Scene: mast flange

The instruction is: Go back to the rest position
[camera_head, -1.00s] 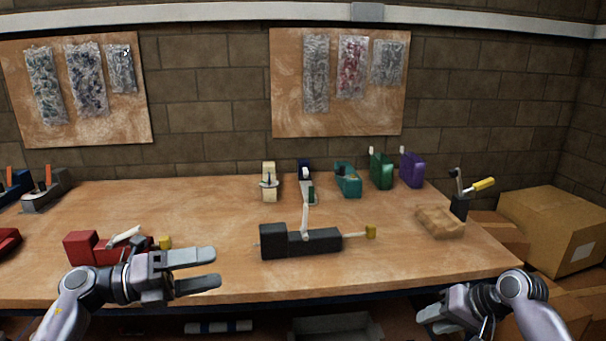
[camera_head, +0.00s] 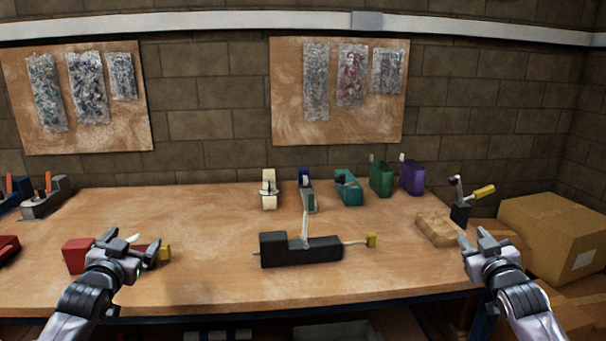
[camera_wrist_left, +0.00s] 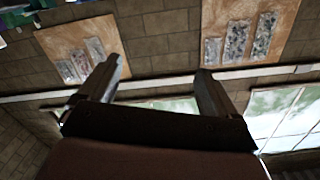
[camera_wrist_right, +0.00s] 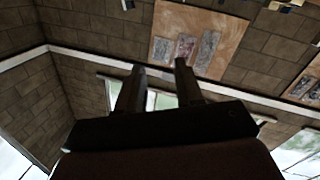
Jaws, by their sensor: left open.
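My left gripper (camera_head: 132,242) is open and empty, pointing away and upward in front of the red block-shaped device (camera_head: 77,256) at the bench's left front. The gripper partly hides this device. In the left wrist view (camera_wrist_left: 158,70), its fingers are wide apart with only wall behind them. My right gripper (camera_head: 480,240) is raised at the bench's right front corner. In the right wrist view (camera_wrist_right: 160,70), its fingers stand apart with a narrower gap and nothing between them.
The wooden bench (camera_head: 380,275) holds a black device with a white lever (camera_head: 300,248) in the middle. Several coloured devices stand at the back. A light brown block (camera_head: 438,229) and a black holder (camera_head: 460,212) are near my right gripper. A cardboard box (camera_head: 550,235) stands at right.

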